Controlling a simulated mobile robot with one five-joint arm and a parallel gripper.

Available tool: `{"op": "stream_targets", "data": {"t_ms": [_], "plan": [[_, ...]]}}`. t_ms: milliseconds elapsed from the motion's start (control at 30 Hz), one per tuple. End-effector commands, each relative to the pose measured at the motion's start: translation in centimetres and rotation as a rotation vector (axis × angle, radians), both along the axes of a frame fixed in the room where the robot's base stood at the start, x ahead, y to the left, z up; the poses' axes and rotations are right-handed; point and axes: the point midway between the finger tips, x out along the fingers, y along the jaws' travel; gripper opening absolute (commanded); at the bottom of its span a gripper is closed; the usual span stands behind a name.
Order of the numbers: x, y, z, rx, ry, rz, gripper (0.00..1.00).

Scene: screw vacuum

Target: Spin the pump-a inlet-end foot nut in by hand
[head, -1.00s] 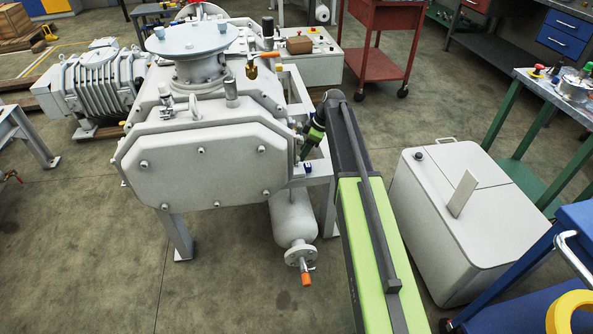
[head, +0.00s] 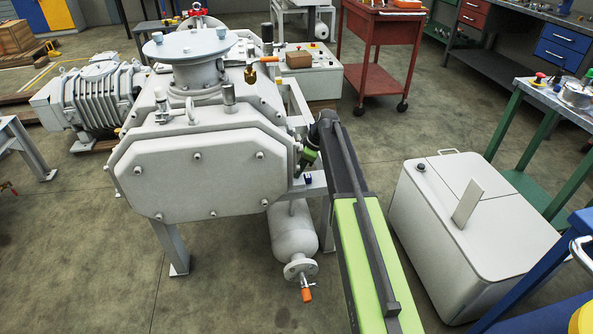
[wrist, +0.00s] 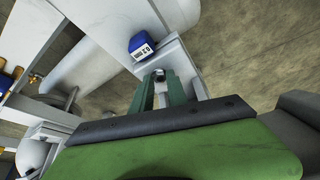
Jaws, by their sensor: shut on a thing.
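The large grey pump (head: 195,175) stands on a grey frame in the head view. My gripper (head: 306,166) is at the right end of its front, low beside the casing and just above a frame ledge. In the wrist view, the two dark green fingers of my gripper (wrist: 161,80) point down at the grey foot ledge.
A blue block marked "0.2 mm" (wrist: 142,46) sits on the ledge close beside the fingertips; it also shows in the head view (head: 308,180). A grey cylinder (head: 293,235) hangs under the frame. A light grey cabinet (head: 470,225) stands right of my arm.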

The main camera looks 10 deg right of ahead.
Motion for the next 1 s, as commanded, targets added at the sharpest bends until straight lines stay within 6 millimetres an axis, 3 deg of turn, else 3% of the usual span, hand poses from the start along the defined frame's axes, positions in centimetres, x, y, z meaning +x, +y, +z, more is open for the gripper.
{"op": "stream_targets", "data": {"t_ms": [167, 433, 767, 800, 967, 1000], "plan": [[-0.24, 0.11, -0.01, -0.001, -0.001, -0.060, 0.00], [-0.47, 0.27, -0.01, 0.000, 0.000, -0.361, 0.00], [-0.30, 0.22, 0.00, 0.000, 0.000, -0.404, 0.00], [-0.30, 0.22, 0.00, 0.000, 0.000, -0.404, 0.20], [-0.30, 0.22, 0.00, 0.000, 0.000, -0.403, 0.41], [-0.31, 0.22, 0.00, 0.000, 0.000, -0.403, 0.41]]}}
